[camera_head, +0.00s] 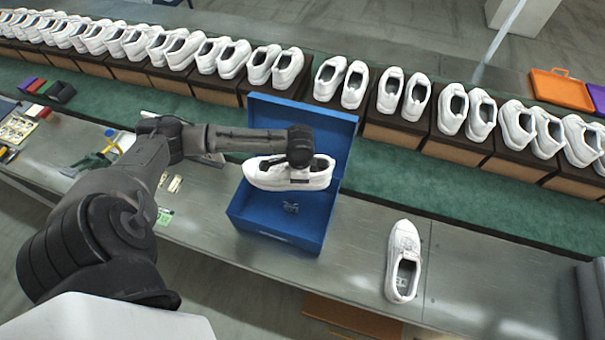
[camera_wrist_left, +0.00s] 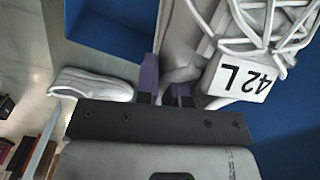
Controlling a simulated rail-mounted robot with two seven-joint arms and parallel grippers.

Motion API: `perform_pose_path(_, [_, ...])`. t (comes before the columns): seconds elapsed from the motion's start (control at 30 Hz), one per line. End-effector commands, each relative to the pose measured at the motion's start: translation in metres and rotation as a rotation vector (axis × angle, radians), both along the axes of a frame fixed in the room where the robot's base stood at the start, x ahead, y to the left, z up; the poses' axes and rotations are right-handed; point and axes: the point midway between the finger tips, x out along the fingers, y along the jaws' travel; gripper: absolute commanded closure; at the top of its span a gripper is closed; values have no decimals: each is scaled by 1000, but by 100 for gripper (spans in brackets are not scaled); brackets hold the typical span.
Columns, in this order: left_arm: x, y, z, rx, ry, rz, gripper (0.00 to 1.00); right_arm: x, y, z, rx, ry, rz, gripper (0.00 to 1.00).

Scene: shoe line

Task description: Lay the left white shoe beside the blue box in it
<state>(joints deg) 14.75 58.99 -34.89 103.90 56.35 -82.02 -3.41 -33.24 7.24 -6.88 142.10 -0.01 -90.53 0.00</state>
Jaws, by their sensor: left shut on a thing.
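A white shoe (camera_head: 262,176) hangs level above the open blue box (camera_head: 262,237) in the head view, and the box lid (camera_head: 325,125) stands up at the back. My left gripper (camera_head: 299,170) is shut on this shoe from above; its fingertips are mostly hidden in the head view. In the left wrist view the gripper (camera_wrist_left: 165,88) pinches the shoe's edge, and a "42 L" tag (camera_wrist_left: 240,80) shows on the shoe (camera_wrist_left: 215,35). A second white shoe (camera_head: 404,255) lies on the table right of the box. It also shows in the left wrist view (camera_wrist_left: 90,84).
A row of white shoes on brown boxes (camera_head: 455,149) runs behind the green strip (camera_head: 480,205). Tools and small items (camera_head: 100,150) lie at the left. An orange tray (camera_head: 560,90) is at the far right. The grey table (camera_head: 480,270) is clear around the second shoe.

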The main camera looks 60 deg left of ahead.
Motion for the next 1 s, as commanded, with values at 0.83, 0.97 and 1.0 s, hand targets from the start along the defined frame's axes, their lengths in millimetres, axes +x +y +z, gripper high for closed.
perform_pose_path(0.83, [8,-1,-36,1,0,-247,100,0,3,-46,10,-1,-6,12])
perform_pose_path(0.97, [8,0,-45,2,-2,-247,100,0,3,-58,9,0,-6,12])
perform_pose_path(1.0, [8,0,-47,2,-1,-246,100,0,3,-62,10,-1,-6,12])
